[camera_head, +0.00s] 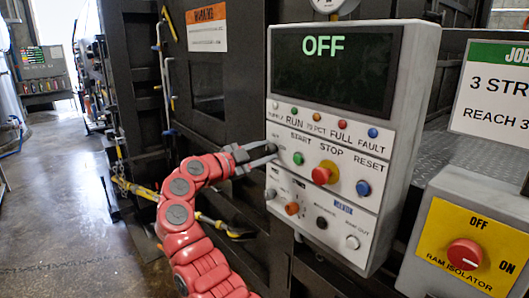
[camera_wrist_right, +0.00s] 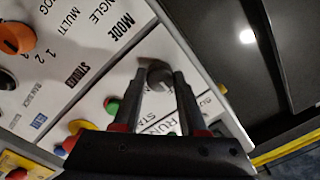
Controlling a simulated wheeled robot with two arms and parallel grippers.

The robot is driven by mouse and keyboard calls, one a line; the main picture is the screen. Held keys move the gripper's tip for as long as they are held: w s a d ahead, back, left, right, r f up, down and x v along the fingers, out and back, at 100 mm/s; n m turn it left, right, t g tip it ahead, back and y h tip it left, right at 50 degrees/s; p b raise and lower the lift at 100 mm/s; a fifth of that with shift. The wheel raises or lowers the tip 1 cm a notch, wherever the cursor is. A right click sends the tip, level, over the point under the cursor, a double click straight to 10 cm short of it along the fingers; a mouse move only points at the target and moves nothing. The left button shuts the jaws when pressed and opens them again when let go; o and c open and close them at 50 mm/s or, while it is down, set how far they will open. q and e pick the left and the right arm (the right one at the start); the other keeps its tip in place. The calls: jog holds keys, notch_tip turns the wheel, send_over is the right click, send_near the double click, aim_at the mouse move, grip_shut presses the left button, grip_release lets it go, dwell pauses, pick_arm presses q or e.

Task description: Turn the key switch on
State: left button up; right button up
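The control panel (camera_head: 392,150) shows "OFF" in green on its dark display (camera_head: 337,58). My right gripper (camera_head: 274,154) is at the panel's left edge, left of the green START button (camera_head: 298,158). In the right wrist view its two dark fingers (camera_wrist_right: 161,76) stand apart, with a dark grey round switch, seemingly the key switch (camera_wrist_right: 158,70), between their tips. I cannot tell whether the fingers touch it. My left gripper is not in view.
A red STOP button (camera_head: 322,174) and blue RESET button (camera_head: 363,188) sit right of the gripper. An orange knob (camera_head: 292,208) is below. A yellow isolator box (camera_head: 470,246) with a red knob stands at right. Open floor (camera_head: 60,210) lies at left.

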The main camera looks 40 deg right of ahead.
grip_shut()
jog(key=shift+m, duration=0.4)
jog(key=m+b, duration=0.2)
jog(key=m, duration=0.3)
jog(key=shift+f, duration=0.15)
jog(key=m+b, duration=0.2)
jog(key=m, duration=0.4)
jog(key=shift+m+g+h, duration=0.3)
jog(key=o, duration=0.7)
grip_release()
